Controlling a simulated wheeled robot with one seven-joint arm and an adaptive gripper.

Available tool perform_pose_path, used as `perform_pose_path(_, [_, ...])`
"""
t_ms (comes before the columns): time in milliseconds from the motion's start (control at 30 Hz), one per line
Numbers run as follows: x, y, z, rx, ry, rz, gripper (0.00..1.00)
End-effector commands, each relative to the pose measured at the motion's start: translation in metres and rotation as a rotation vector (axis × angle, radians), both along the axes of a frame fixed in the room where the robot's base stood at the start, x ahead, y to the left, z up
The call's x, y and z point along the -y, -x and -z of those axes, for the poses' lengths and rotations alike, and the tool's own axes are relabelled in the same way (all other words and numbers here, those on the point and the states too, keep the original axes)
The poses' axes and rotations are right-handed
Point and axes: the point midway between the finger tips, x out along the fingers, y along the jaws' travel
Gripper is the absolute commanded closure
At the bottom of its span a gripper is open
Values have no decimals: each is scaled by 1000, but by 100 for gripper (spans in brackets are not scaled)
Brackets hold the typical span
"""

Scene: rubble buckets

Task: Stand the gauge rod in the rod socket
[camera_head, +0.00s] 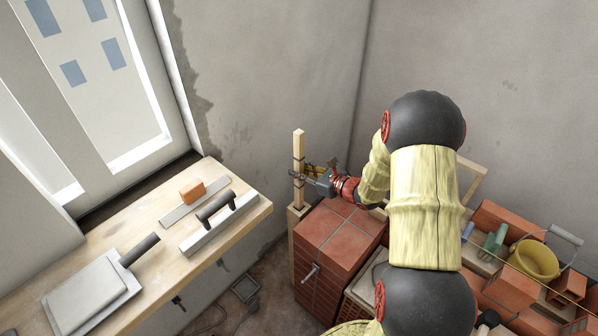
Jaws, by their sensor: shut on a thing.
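The gauge rod (299,150) is a pale square wooden stick with dark bands, standing roughly upright left of the brick stack. My gripper (304,174) reaches it from the right and is shut on it around its middle. A wooden post (292,250) with a wider top stands directly below the rod, against the left side of the bricks; it appears to be the rod socket. The rod's lower end meets the post's top in the picture. I cannot tell whether it is inside the socket or just above or behind it.
A red brick block (338,235) stands right beside the post. A wooden workbench (160,245) at left holds trowels, floats and a small orange block (192,191). At right are loose bricks, a yellow bucket (535,262) and tools. My arm hides part of the middle.

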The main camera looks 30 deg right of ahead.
Motion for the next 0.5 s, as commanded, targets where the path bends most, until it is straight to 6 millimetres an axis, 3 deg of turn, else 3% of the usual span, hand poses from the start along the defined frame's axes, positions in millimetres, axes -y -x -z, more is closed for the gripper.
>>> perform_pose_path(500, [0, 0, -28, 1, 1, 0, 100])
